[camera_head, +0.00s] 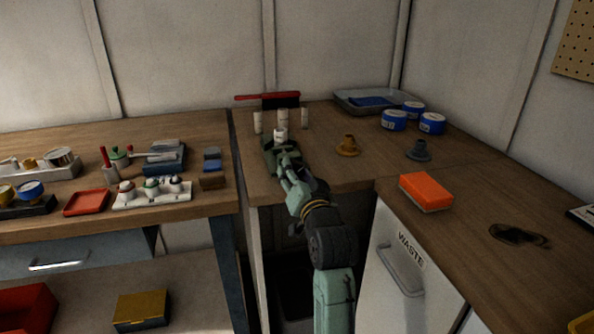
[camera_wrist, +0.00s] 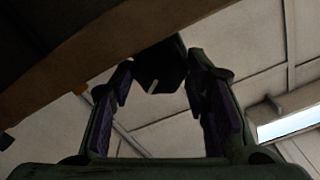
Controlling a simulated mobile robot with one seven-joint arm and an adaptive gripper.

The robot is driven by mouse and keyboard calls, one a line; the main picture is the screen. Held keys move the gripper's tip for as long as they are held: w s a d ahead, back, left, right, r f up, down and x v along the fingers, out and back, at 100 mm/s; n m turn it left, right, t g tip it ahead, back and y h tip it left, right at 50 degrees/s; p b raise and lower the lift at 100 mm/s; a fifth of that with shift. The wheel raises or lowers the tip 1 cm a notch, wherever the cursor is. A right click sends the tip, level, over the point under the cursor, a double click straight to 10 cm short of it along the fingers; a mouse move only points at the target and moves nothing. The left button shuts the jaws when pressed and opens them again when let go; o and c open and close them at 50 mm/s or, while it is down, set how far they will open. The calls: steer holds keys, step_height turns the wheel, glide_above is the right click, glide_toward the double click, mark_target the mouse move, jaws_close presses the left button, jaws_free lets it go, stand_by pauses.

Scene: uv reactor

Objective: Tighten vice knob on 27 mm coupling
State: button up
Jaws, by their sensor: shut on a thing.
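A dark green vice (camera_head: 269,146) stands near the front edge of the back bench in the head view. A white coupling (camera_head: 280,134) stands upright at it. My gripper (camera_head: 288,166) reaches up to the front of the vice, and its fingers are small there. In the wrist view, my gripper's purple-padded fingers (camera_wrist: 161,78) are shut on a dark knob (camera_wrist: 150,72) with a white line on it. The knob is hidden behind my gripper in the head view. How tightly the coupling is held cannot be seen.
White cylinders (camera_head: 257,122) stand behind the vice. A yellow-brown funnel-like piece (camera_head: 348,147) and a grey one (camera_head: 419,151) are to the right, with blue-banded tins (camera_head: 394,121) behind. The bench edge (camera_wrist: 100,60) runs close above my gripper in the wrist view. An orange sponge (camera_head: 426,190) lies at right.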

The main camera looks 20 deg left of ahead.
stand_by(0.4)
steer(key=o, duration=1.2)
steer(key=shift+c, duration=0.2)
steer(key=v, duration=0.7)
steer(key=shift+s+d, duration=0.15)
steer(key=shift+s, duration=0.05)
